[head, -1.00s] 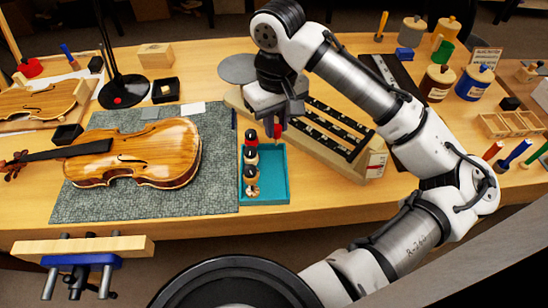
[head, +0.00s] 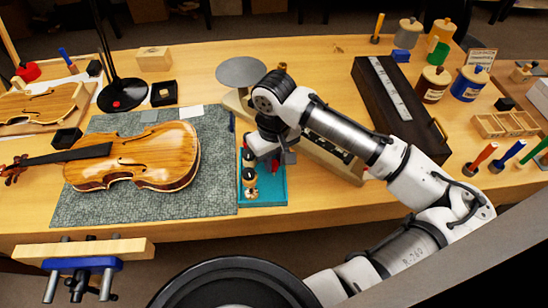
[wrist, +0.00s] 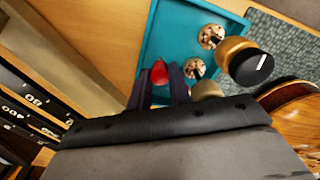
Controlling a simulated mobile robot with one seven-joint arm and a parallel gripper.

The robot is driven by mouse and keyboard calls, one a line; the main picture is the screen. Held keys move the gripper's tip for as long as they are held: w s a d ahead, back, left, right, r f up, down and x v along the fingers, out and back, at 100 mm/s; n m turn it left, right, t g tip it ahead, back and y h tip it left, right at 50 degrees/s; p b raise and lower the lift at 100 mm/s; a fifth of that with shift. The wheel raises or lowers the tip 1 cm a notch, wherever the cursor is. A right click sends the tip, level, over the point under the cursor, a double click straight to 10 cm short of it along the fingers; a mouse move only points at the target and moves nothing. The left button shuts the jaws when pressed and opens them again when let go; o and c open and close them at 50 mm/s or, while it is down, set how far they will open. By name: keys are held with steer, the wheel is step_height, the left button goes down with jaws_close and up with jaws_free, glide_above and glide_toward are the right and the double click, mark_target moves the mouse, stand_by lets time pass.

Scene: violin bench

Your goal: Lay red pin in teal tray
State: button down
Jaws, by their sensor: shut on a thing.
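My gripper (head: 276,166) is over the right part of the teal tray (head: 270,199), pointing down. In the wrist view its two dark fingers (wrist: 163,86) are shut on the red pin (wrist: 159,72), whose rounded red end shows between them. The pin shows in the head view as a small red patch (head: 275,168) below the gripper. It is low over the tray floor; I cannot tell whether it touches. The tray also shows in the wrist view (wrist: 165,30), with bare floor beside the pin.
Black-and-gold round pieces (head: 250,176) stand along the tray's left side, close to my gripper. A violin (head: 140,155) lies on a grey mat (head: 90,205) to the left. A slotted rack (head: 335,150) with labels stands right of the tray. A round grey plate (head: 241,71) is behind.

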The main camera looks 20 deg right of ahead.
mark_target(274, 163)
steer(key=shift+f, duration=0.15)
steer(key=c, duration=1.7)
jaws_free()
steer(key=shift+c, duration=0.2)
steer(key=o, duration=0.4)
steer(key=shift+o, duration=0.2)
step_height(274, 163, up, 12)
steer(key=shift+b, duration=0.4)
